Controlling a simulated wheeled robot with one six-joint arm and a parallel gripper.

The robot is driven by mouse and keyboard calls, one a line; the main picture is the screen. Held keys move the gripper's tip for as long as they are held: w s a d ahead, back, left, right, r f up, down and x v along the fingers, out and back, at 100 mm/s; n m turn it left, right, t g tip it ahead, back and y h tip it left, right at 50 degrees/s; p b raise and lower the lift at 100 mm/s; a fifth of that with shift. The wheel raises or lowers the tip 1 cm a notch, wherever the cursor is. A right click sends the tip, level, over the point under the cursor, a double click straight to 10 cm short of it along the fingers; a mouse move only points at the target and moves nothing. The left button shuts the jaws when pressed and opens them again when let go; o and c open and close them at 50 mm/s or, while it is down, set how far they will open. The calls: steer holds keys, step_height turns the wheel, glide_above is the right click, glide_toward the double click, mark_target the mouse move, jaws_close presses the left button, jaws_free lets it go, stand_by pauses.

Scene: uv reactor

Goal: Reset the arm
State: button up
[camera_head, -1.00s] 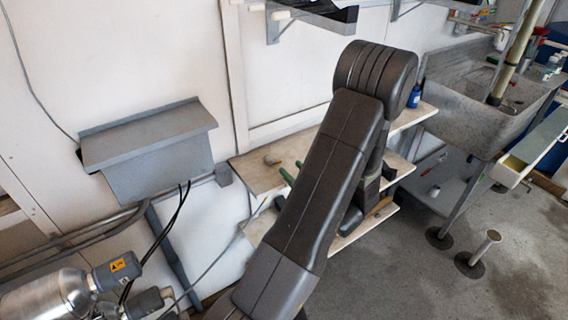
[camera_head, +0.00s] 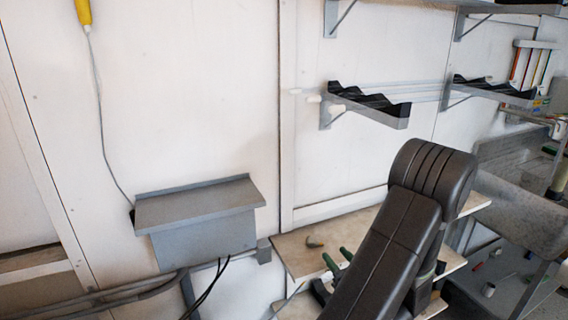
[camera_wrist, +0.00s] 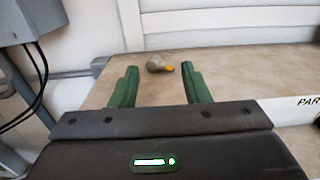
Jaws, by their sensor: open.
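My gripper (camera_wrist: 158,88) shows in the wrist view with its two green fingers apart and nothing between them. A small grey-brown object with an orange end (camera_wrist: 159,63) lies on the wooden shelf (camera_wrist: 245,66) beyond the fingertips. In the head view my dark arm rises at the lower right and bends back down. My gripper's green fingers (camera_head: 338,259) show just left of the arm, over the shelf. The small object (camera_head: 315,241) lies on the shelf up and left of the fingers.
A grey wall box (camera_head: 200,216) with cables hangs on the white wall at left. A metal rack with black holders (camera_head: 370,107) is mounted above the shelf. A grey sink (camera_head: 530,208) stands at the right. Pipes (camera_head: 120,292) run along the lower left wall.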

steer(key=p+x, duration=0.1)
steer(key=x, duration=0.8)
steer(key=shift+w+a+f, duration=0.1)
steer(key=shift+w+f, duration=0.1)
steer(key=shift+f, duration=0.05)
steer(key=shift+s+f+b, duration=0.1)
steer(key=shift+f+b, duration=0.1)
steer(key=shift+b, duration=0.3)
